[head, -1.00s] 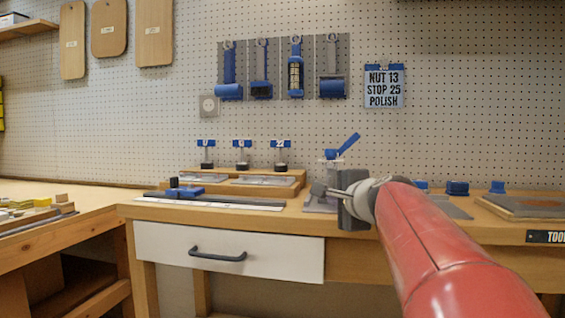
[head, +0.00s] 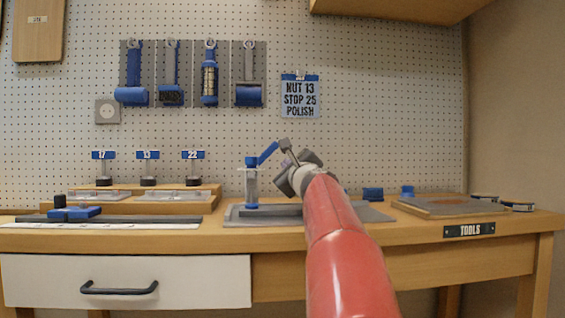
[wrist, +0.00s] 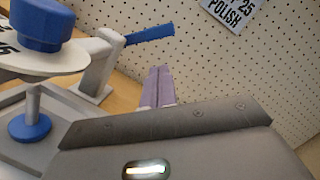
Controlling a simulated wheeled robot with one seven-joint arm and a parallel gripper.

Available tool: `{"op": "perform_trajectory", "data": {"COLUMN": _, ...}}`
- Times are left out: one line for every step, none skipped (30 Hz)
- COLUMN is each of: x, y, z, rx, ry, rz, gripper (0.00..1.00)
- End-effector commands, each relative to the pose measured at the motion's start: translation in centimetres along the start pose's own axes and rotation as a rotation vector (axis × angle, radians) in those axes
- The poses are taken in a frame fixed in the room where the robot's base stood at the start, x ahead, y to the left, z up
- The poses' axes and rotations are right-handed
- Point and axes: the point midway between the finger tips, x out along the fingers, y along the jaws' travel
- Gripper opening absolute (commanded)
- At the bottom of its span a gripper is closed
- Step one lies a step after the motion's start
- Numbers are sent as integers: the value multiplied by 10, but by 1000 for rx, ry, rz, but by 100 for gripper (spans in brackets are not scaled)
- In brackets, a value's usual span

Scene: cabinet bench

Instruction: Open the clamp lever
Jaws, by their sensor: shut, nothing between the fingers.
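The clamp (head: 251,187) stands on a grey plate at the middle of the bench. Its blue lever (head: 268,153) slants up to the right from the top of the post. In the wrist view the lever (wrist: 150,35) sticks out to the right from a grey arm. My gripper (head: 285,146) is at the lever's free end in the head view, on its right. In the wrist view my closed, empty fingers (wrist: 158,87) are below the lever, with a gap in the picture. Whether they touch it cannot be told.
A blue knob (wrist: 40,24) over a pale disc is close at the wrist view's upper left. Labelled stands (head: 148,168) and a blue slider (head: 76,210) are on the left of the bench. A tray (head: 450,204) lies at right. Tools hang on the pegboard.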

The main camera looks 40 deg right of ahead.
Motion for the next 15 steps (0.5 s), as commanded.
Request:
{"op": "perform_trajectory", "data": {"x": 9, "y": -2, "z": 2, "rx": 2, "ry": 0, "rz": 2, "gripper": 0}}
{"op": "perform_trajectory", "data": {"x": 14, "y": -2, "z": 2, "rx": 2, "ry": 0, "rz": 2, "gripper": 0}}
{"op": "perform_trajectory", "data": {"x": 22, "y": -2, "z": 2, "rx": 2, "ry": 0, "rz": 2, "gripper": 0}}
{"op": "perform_trajectory", "data": {"x": 28, "y": -2, "z": 3, "rx": 2, "ry": 0, "rz": 3, "gripper": 0}}
{"op": "perform_trajectory", "data": {"x": 34, "y": -2, "z": 4, "rx": 3, "ry": -1, "rz": 4, "gripper": 0}}
{"op": "perform_trajectory", "data": {"x": 41, "y": -2, "z": 3, "rx": 2, "ry": -1, "rz": 3, "gripper": 0}}
{"op": "perform_trajectory", "data": {"x": 47, "y": -3, "z": 3, "rx": 2, "ry": 0, "rz": 2, "gripper": 0}}
{"op": "perform_trajectory", "data": {"x": 52, "y": -3, "z": 3, "rx": 1, "ry": 0, "rz": 3, "gripper": 0}}
{"op": "perform_trajectory", "data": {"x": 59, "y": -3, "z": 3, "rx": 2, "ry": -1, "rz": 3, "gripper": 0}}
{"op": "perform_trajectory", "data": {"x": 64, "y": -2, "z": 4, "rx": 2, "ry": -1, "rz": 3, "gripper": 0}}
{"op": "perform_trajectory", "data": {"x": 68, "y": -2, "z": 3, "rx": 1, "ry": -1, "rz": 3, "gripper": 0}}
{"op": "perform_trajectory", "data": {"x": 73, "y": -2, "z": 3, "rx": 0, "ry": 0, "rz": 2, "gripper": 0}}
{"op": "perform_trajectory", "data": {"x": 77, "y": -2, "z": 3, "rx": 0, "ry": 0, "rz": 2, "gripper": 0}}
{"op": "perform_trajectory", "data": {"x": 80, "y": -2, "z": 3, "rx": 0, "ry": 0, "rz": 1, "gripper": 0}}
{"op": "perform_trajectory", "data": {"x": 83, "y": -2, "z": 2, "rx": 0, "ry": 0, "rz": 1, "gripper": 0}}
